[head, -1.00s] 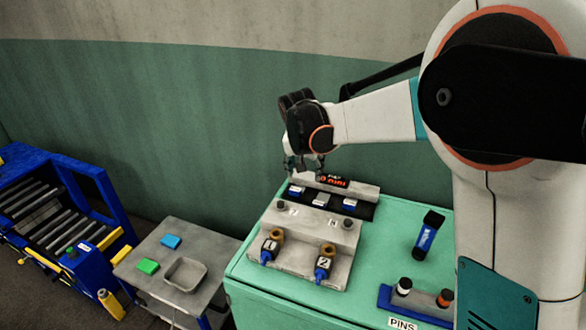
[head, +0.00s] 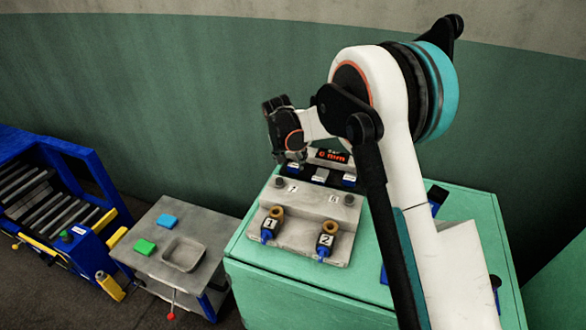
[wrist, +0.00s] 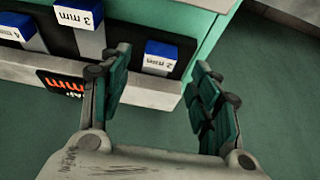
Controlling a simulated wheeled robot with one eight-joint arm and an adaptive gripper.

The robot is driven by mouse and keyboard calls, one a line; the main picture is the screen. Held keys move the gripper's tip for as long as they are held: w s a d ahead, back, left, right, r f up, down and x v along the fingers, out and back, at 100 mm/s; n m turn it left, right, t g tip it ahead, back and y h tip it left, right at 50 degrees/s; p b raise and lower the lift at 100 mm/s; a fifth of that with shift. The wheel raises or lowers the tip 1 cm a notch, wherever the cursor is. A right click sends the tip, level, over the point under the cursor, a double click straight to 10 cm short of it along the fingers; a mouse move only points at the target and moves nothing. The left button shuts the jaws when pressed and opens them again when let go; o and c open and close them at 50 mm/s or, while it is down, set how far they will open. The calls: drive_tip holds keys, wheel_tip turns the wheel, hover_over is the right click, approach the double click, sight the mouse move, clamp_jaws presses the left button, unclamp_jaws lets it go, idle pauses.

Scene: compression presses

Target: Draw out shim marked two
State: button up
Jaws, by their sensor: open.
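The gripper is open and empty. In the head view my gripper (head: 289,157) hangs over the back left of the fixture, partly covering the slot row. The 3 mm shim (wrist: 88,25) and another blue-ended shim (wrist: 25,32) stand beside it.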

sight(293, 165)
drive_tip(key=b+x, duration=0.1)
drive_tip(key=x, duration=0.4)
clamp_jaws()
drive_tip(key=shift+s+a, duration=0.3)
drive_tip(key=shift+s, duration=0.4)
drive_tip(key=shift+s+a, duration=0.25)
drive_tip(key=shift+s, duration=0.45)
drive_tip(key=shift+s+a, duration=0.3)
drive_tip(key=shift+s, duration=0.4)
unclamp_jaws()
drive_tip(key=shift+r, duration=0.1)
